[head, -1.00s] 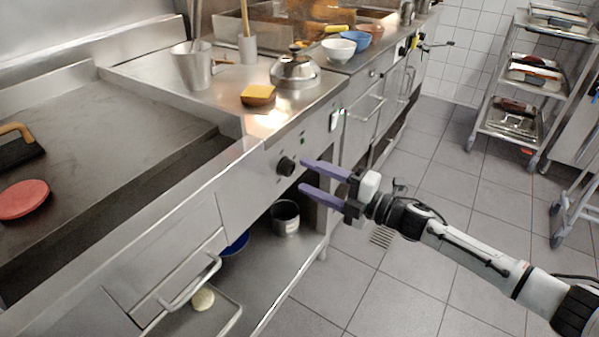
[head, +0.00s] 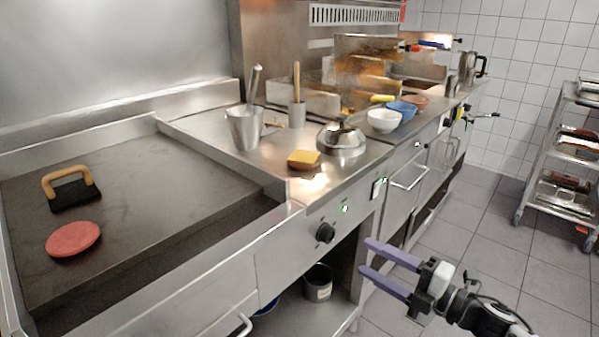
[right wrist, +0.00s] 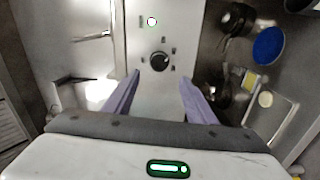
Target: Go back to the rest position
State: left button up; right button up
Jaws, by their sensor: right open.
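My right gripper (head: 390,270) is in the lower right of the head view, with two purple fingers spread apart and nothing between them. It points left toward the counter front, near a black knob (head: 325,233). In the right wrist view, the open fingers (right wrist: 158,98) frame the front panel with the same knob (right wrist: 160,61), which is apart from them. My left gripper is not in view.
The griddle (head: 150,190) holds a red patty (head: 73,239) and a press with a wooden handle (head: 69,188). A cheese-topped patty (head: 303,159) sits beside a metal dome (head: 341,139). A rack trolley (head: 545,170) stands right. Tiled floor (head: 490,235) between is clear.

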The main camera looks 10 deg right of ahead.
jog(key=s+a+f+m+g+h+p, duration=0.2)
jog(key=s+a+f+m+h, duration=0.2)
jog(key=s+f+m, duration=0.5)
jog(key=s+a+f+m+g+h+p, duration=0.3)
jog(key=s+f+m, duration=0.6)
jog(key=s+m, duration=0.4)
jog(key=s+a+h, duration=0.1)
jog(key=s+a, duration=0.1)
jog(key=s, duration=0.2)
jog(key=shift+s+a+f+g, duration=0.15)
jog(key=shift+a+f+g, duration=0.05)
jog(key=shift+a+g, duration=0.1)
